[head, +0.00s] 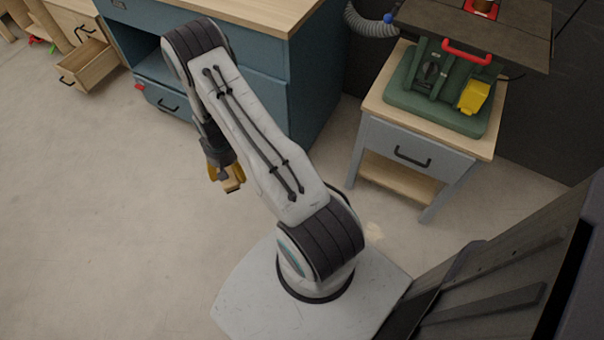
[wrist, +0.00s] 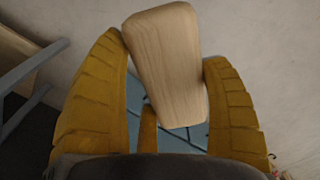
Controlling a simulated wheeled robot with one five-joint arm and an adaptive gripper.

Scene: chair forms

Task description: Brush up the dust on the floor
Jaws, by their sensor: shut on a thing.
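My gripper (head: 226,180) hangs low over the floor in front of the blue cabinet in the head view. In the wrist view its yellow fingers (wrist: 165,85) are shut on a pale wooden piece (wrist: 166,55). The piece is broad and rounded at the far end; no bristles show, so I cannot tell if it is a brush.
The blue cabinet (head: 262,75) with a wooden top stands behind my arm. A grey side table (head: 388,138) bears a green machine (head: 440,88) at right. An open wooden drawer (head: 85,65) juts out at upper left. The floor at left is clear.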

